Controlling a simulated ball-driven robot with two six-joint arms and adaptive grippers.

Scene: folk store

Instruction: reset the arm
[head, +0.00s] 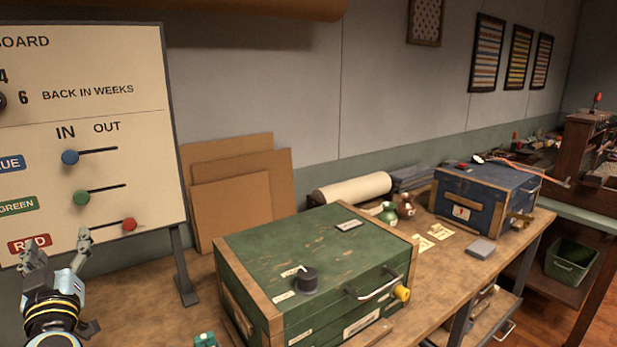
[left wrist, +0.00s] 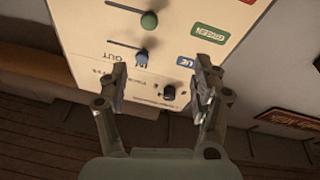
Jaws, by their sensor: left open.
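My left gripper (head: 60,262) is at the lower left of the head view, in front of the lower part of a white board (head: 110,75). Its fingers are apart with nothing between them. In the left wrist view the open left gripper (left wrist: 160,88) faces the board (left wrist: 175,45), which appears turned over. The board has a blue slider knob (head: 70,157), a green slider knob (head: 81,198) and a red slider knob (head: 129,224). The blue and green knobs sit at the left ends of their slots, the red one at the right end. My right gripper is not in view.
A green wooden box (head: 310,245) with a black knob (head: 306,280) stands on the workbench (head: 140,310). A blue box (head: 480,195) stands farther right. Cardboard sheets (head: 232,210) lean on the wall.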

